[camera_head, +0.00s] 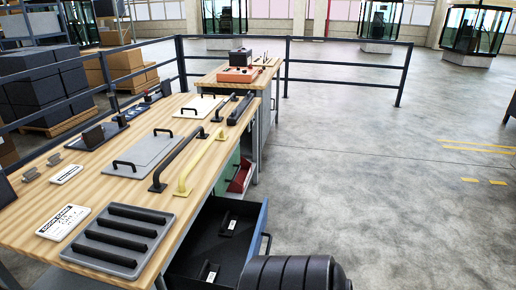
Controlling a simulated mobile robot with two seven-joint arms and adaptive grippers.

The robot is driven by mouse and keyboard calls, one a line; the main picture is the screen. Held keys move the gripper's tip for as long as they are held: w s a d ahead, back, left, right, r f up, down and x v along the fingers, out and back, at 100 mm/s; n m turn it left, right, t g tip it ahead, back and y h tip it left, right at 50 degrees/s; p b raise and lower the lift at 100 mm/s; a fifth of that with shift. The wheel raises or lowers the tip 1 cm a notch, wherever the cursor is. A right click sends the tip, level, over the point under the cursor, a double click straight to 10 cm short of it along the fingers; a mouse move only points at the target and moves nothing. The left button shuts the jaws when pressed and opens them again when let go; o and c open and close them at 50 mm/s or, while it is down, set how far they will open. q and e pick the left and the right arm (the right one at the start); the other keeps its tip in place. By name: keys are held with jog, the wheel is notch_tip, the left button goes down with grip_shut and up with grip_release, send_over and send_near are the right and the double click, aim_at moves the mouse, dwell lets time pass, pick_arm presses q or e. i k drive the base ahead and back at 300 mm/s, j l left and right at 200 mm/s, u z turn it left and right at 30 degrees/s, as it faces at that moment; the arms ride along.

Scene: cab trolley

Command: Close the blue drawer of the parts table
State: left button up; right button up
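The blue drawer (258,228) of the parts table (150,208) is pulled open and sticks out to the right under the tabletop. Its dark inside holds small black parts with white labels. A dark handle (267,244) is on its outer front. A black rounded shape, which seems to be part of my own body, covers the drawer's near right corner at the bottom edge. Neither of my grippers shows in the head view.
A red drawer (240,176) farther along the table is also partly open. The tabletop bears handles, plates and a grey ribbed tray (118,240). A dark railing (340,65) runs behind. The concrete floor (390,190) to the right is clear.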

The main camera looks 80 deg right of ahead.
aim_at(202, 242)
jog(key=z, duration=2.35)
